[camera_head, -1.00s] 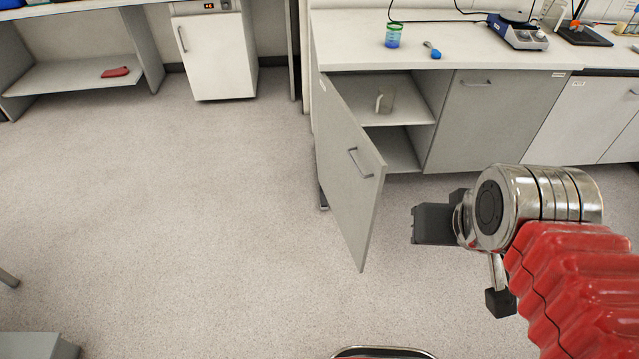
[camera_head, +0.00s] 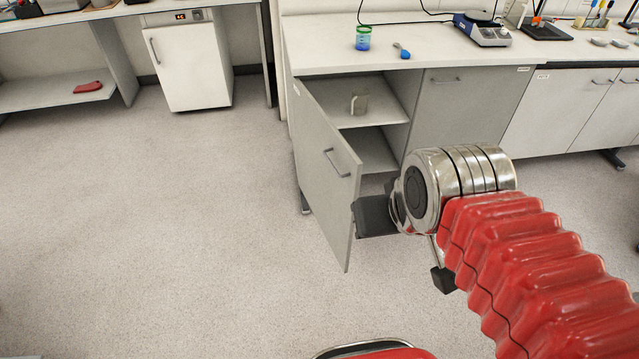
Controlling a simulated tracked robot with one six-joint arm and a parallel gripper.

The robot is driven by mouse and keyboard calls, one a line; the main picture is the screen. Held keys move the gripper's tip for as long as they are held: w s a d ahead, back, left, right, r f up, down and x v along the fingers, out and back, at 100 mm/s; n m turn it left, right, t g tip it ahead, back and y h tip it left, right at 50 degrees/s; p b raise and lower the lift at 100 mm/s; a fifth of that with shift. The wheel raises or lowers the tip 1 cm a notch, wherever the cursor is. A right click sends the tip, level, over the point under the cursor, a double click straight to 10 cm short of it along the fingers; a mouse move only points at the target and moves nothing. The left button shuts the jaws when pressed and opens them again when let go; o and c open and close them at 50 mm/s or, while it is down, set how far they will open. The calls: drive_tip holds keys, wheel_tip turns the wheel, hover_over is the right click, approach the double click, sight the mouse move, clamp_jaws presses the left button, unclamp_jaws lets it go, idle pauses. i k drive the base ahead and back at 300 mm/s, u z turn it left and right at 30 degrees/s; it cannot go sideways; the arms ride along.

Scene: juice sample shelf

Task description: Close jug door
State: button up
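The grey cabinet door (camera_head: 325,180) stands wide open, hinged at the left of the cabinet, with its handle (camera_head: 340,163) on the face toward the left. Inside, a pale jug (camera_head: 359,102) stands on the upper shelf (camera_head: 385,112). My gripper (camera_head: 360,217) is a dark shape just right of the door's free edge, on the door's inner side. It looks close to or against that edge; I cannot tell if it touches. Its fingers are not clear, so I cannot see whether it is open.
The white counter (camera_head: 330,60) above holds a green-and-blue cup (camera_head: 363,38), a small blue item (camera_head: 401,50) and a stirrer plate (camera_head: 482,28). A closed cabinet door (camera_head: 465,105) is to the right. A white fridge (camera_head: 188,65) stands at the back left. The floor at left is clear.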

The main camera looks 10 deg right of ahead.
sight(329, 172)
drive_tip(key=i, duration=1)
drive_tip(key=u, duration=0.5)
drive_tip(key=k, duration=1.3)
drive_tip(key=u, duration=0.45)
drive_tip(key=i, duration=0.75)
drive_tip(key=u, duration=0.7)
drive_tip(key=i, duration=0.45)
drive_tip(key=u, duration=0.35)
